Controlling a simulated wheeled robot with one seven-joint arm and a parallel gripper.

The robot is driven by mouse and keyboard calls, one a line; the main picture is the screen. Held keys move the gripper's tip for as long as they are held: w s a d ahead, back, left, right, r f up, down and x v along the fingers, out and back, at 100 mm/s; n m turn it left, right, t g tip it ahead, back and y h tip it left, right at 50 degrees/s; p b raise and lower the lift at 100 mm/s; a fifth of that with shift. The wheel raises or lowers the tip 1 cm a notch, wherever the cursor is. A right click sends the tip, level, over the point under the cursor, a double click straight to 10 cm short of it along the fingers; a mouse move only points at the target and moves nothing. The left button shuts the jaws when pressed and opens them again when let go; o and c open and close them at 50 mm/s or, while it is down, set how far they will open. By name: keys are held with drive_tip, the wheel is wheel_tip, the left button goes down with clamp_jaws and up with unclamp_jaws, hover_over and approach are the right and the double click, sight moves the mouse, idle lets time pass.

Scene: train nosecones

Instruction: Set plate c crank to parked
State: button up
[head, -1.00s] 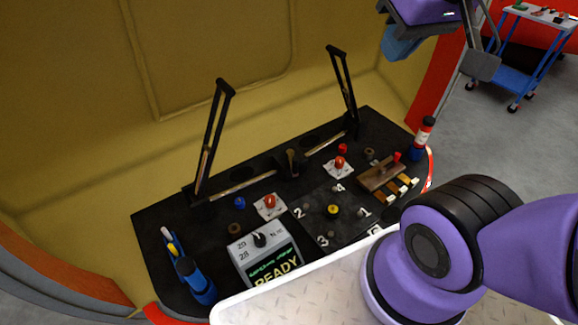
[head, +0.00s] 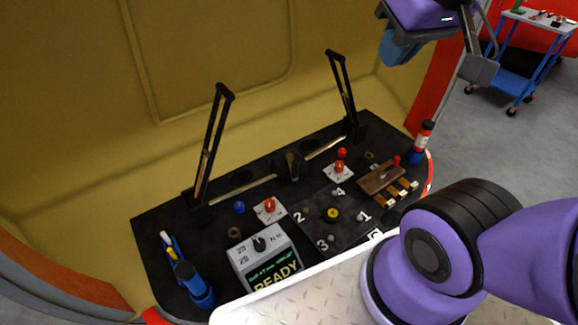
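A dark square plate (head: 318,232) on the black console carries the numerals 1 to 4 around a round yellow knob (head: 333,215), with small grey studs near the numerals. A white label with a C (head: 376,234) lies at the plate's lower right corner, partly cut off by a pale panel. I cannot make out a crank handle or which way it points. My gripper (head: 443,60) is at the top right, high above and apart from the console. Its two fingers look spread, with nothing seen between them.
My purple arm covers the lower right. A grey box reading READY (head: 275,272), red knobs on white plates (head: 270,206), a brown lever block (head: 380,178) and two upright black levers (head: 212,140) crowd the console.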

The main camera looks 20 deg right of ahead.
drive_tip(key=o, duration=0.4)
drive_tip(key=shift+w, duration=0.1)
drive_tip(key=shift+c, duration=0.2)
drive_tip(key=o, duration=0.3)
drive_tip(key=shift+w, duration=0.4)
drive_tip(key=shift+o, duration=0.7)
drive_tip(key=w+f+g, duration=0.1)
drive_tip(key=w+f, duration=0.4)
drive_tip(key=w, duration=0.7)
drive_tip(key=shift+n+g, duration=0.3)
drive_tip(key=n+g, duration=0.1)
drive_tip(key=g, duration=0.2)
hover_over(295, 169)
drive_tip(key=d, duration=0.1)
wheel_tip(295, 169, down, 23)
drive_tip(key=shift+n+g, duration=0.3)
drive_tip(key=shift+n, duration=0.2)
drive_tip(key=f, duration=0.8)
drive_tip(key=w+f, duration=0.1)
drive_tip(key=f, duration=0.4)
drive_tip(key=shift+w+a, duration=0.1)
drive_tip(key=shift+a, duration=0.15)
wheel_tip(295, 169, down, 11)
drive_tip(key=shift+f, duration=0.1)
